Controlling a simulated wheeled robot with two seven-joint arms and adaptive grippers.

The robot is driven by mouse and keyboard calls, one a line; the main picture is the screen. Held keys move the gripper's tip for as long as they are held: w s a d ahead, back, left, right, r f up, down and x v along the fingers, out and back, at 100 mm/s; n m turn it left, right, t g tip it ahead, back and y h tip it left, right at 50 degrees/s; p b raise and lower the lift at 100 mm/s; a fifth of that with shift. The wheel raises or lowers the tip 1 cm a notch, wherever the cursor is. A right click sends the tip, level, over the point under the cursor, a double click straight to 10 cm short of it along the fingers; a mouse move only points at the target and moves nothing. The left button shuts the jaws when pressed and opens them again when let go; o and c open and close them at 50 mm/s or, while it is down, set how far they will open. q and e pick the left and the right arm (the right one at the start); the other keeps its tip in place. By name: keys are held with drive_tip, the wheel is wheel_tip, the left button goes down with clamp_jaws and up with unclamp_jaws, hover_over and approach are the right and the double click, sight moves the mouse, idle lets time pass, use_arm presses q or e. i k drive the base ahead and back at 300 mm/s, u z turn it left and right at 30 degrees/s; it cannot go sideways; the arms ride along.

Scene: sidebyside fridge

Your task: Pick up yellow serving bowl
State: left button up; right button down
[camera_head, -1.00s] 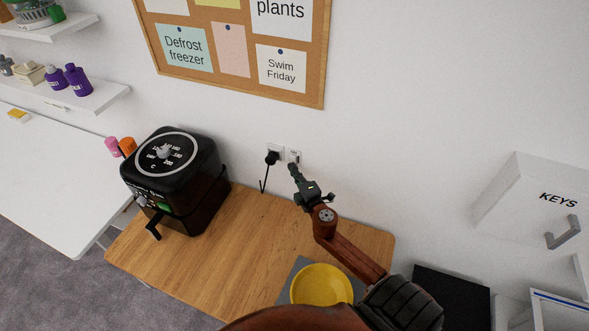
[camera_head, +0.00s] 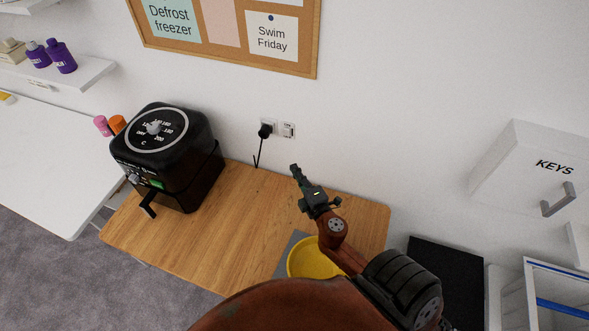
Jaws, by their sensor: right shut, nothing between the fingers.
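The yellow serving bowl (camera_head: 309,262) sits on a grey mat (camera_head: 286,254) at the right front of the wooden table (camera_head: 232,222). My right arm and body hide its right side and front edge. My right gripper (camera_head: 296,170) is shut and empty. It points toward the wall, beyond the bowl and above the table's back part, apart from the bowl. My left gripper is not in view.
A black air fryer (camera_head: 185,165) stands on the table's left part. A plug and cord (camera_head: 264,133) are at the wall socket behind. A white key box (camera_head: 530,170) hangs on the wall at right. The table's middle is clear.

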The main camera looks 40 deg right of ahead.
sight(306, 260)
drive_tip(key=k, duration=1.5)
